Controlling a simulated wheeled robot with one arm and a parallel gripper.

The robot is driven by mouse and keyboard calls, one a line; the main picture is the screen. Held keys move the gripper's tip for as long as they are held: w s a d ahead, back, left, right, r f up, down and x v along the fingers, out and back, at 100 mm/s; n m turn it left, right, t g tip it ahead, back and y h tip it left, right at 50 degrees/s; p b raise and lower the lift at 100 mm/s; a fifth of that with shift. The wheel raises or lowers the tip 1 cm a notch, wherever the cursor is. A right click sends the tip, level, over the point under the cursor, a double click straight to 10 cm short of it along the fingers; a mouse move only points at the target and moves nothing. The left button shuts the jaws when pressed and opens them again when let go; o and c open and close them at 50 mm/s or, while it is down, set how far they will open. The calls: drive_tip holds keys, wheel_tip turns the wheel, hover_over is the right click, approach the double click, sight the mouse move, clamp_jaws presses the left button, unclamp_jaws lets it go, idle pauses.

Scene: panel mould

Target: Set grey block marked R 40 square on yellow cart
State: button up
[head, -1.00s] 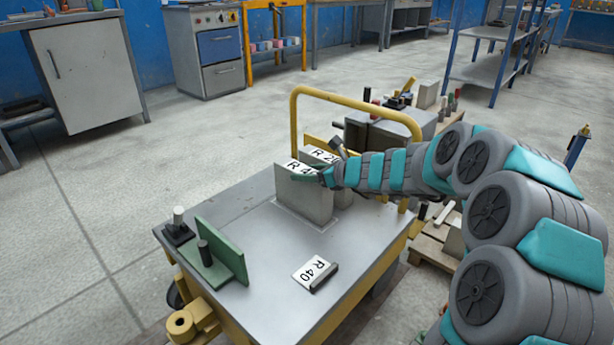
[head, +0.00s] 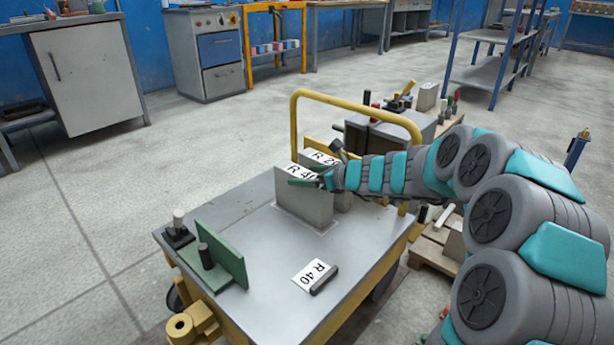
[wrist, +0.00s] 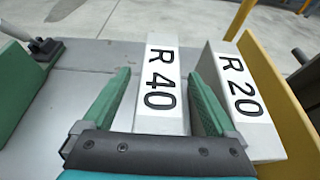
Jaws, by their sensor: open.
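The grey block marked R 40 (head: 303,201) stands upright on the top of the yellow cart (head: 226,211), towards its back right part. In the wrist view its labelled top (wrist: 160,88) lies between the two green fingers of my gripper (wrist: 165,100), which are open with one on each side of it. A visible gap separates the left finger from the block; whether the right finger touches it I cannot tell. In the head view my gripper (head: 311,181) is at the block's top and hides part of its label.
A second block marked R 20 (wrist: 240,90) stands close on the right of the R 40 block. A green angled plate (head: 222,262) and a dark clamp (head: 178,233) are at the cart's left edge. The cart's yellow handle (head: 355,101) rises behind.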

drive_tip(key=p+v, duration=0.2)
drive_tip(key=v, duration=1)
drive_tip(key=s+a+n+g+h, duration=0.1)
drive_tip(key=s+a+n+g, duration=0.2)
drive_tip(key=s+n, duration=0.7)
drive_tip(key=s+a+n+g+h, duration=0.1)
drive_tip(key=s+a+n+g, duration=0.3)
drive_tip(key=s, duration=1)
drive_tip(key=s+d+f+n+g+h, duration=0.1)
drive_tip(key=s+d+f+n+h, duration=0.1)
drive_tip(key=s+d, duration=0.4)
drive_tip(key=s+d+f+n+g+h, duration=0.1)
drive_tip(key=s+d+f+n+h, duration=0.1)
drive_tip(key=s+d+n, duration=0.3)
drive_tip(key=s+d+f+n+g+h, duration=0.1)
drive_tip(key=s+d+f+n+h, duration=0.1)
drive_tip(key=s+d+n+h, duration=0.2)
drive_tip(key=s+d, duration=0.3)
drive_tip(key=s, duration=0.3)
drive_tip(key=shift+d+n+h, duration=0.3)
drive_tip(key=shift+d, duration=0.1)
drive_tip(key=shift+a, duration=0.1)
